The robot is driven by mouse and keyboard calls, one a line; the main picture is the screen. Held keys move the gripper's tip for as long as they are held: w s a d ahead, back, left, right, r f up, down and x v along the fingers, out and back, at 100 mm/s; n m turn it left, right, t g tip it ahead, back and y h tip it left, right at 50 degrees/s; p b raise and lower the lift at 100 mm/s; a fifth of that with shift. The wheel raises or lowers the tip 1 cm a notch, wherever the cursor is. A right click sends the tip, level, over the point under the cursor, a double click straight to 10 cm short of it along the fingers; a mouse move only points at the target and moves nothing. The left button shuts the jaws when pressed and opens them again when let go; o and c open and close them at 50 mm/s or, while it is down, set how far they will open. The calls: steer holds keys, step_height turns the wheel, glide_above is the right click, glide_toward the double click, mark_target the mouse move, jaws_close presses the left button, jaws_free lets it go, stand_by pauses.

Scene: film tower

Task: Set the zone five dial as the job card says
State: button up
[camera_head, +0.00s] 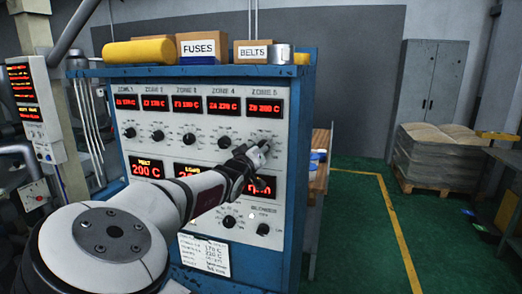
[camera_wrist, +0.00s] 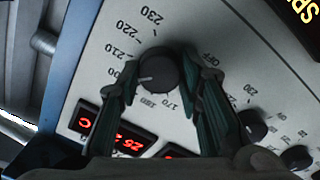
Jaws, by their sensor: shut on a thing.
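The zone five dial (camera_wrist: 158,72) is a round black knob on the white panel. My gripper (camera_wrist: 162,78) is shut on it, one dark finger on each side. A pale pointer mark on the knob faces left in the wrist view, near the partly hidden 200 label. In the head view my gripper (camera_head: 258,150) covers most of the dial, below the red zone five display (camera_head: 265,107), which appears to read 200 C. The job card (camera_head: 203,255) is a white sheet low on the panel; its print is too small to read surely.
Other zone dials (camera_head: 191,140) sit in a row to the left on the blue cabinet (camera_head: 290,190). Fuses (camera_head: 204,50) and belts (camera_head: 254,54) boxes stand on top. Green floor (camera_head: 355,225) is open to the right.

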steer(key=m+p, duration=0.1)
steer(key=m, duration=1)
steer(key=shift+r+y+p, duration=0.1)
steer(key=shift+y+p, duration=0.2)
steer(key=shift+m, duration=0.4)
stand_by(0.4)
steer(key=o, duration=1.2)
steer(key=shift+c, duration=0.2)
steer(key=shift+s, duration=0.15)
